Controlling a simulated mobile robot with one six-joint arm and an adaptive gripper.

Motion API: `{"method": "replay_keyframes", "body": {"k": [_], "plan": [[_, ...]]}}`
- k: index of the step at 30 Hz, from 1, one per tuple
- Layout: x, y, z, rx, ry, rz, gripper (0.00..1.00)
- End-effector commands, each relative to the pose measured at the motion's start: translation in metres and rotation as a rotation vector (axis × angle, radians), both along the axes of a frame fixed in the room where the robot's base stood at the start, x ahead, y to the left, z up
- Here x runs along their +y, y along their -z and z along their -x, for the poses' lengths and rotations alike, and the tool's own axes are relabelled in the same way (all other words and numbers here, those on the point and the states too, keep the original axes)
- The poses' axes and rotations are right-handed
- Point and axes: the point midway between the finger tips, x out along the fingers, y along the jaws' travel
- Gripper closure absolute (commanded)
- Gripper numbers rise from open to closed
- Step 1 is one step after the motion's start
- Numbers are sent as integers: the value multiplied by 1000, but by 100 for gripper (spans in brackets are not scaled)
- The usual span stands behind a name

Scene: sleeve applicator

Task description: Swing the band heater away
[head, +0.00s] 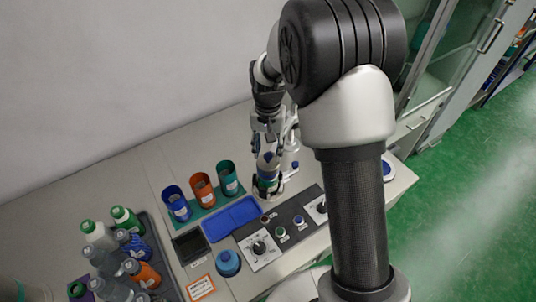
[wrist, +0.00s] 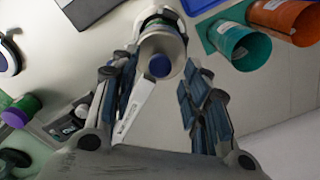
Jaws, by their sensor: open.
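In the wrist view a pale ring-shaped collar (wrist: 146,27), which looks like the band heater, sits around a bottle with a blue cap (wrist: 159,65). A white bar or handle (wrist: 134,108) reaches from near it toward my palm, by the left finger. My gripper (wrist: 158,82) is open, its fingers on either side of the bottle's cap end. I cannot tell whether a finger touches the bar. In the head view my gripper (head: 266,128) is above the bottle (head: 268,167), at the back of the control panel. My arm hides part of this area.
Blue, orange and teal cups (head: 202,190) stand left of the bottle, behind a blue tray (head: 232,218). A control panel (head: 290,228) with knobs and buttons lies in front. Several capped bottles (head: 123,255) stand in a tray at left. Bare bench lies behind the cups.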

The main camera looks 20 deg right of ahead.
Motion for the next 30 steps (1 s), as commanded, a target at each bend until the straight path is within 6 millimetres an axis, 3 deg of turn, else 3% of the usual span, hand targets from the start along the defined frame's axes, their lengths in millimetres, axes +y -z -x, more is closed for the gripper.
{"method": "replay_keyframes", "body": {"k": [6, 15, 30], "plan": [[0, 19, 0, 0, 0, 0, 57], [0, 20, 0, 0, 0, 0, 57], [0, 20, 0, 0, 0, 0, 91]]}}
